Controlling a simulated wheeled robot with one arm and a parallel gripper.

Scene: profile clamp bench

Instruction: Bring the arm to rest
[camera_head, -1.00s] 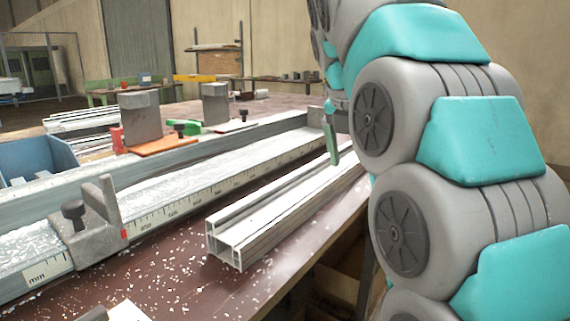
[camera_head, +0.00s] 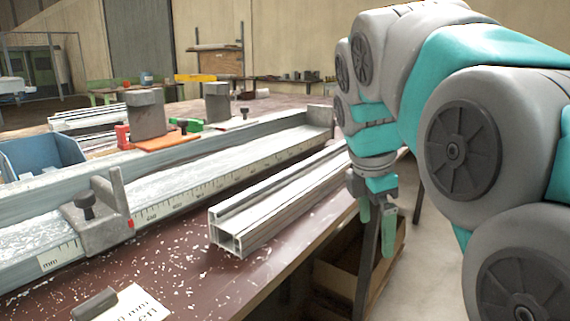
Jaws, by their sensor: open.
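My gripper (camera_head: 376,224) hangs beyond the right edge of the bench, fingers pointing down. Its green fingertips are apart with nothing between them. My arm fills the right side of the view and folds down to it. An aluminium profile (camera_head: 275,205) lies on the brown bench top (camera_head: 190,265), to the left of my gripper and apart from it. Its hollow end faces the camera.
A long measuring rail (camera_head: 190,187) with a stop block (camera_head: 100,218) runs along the bench. Two grey blocks (camera_head: 146,114) (camera_head: 216,103) stand behind it. A blue bin (camera_head: 40,155) is at the left. An open cardboard box (camera_head: 345,285) sits below the bench edge. White chips and a paper card (camera_head: 130,305) lie in front.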

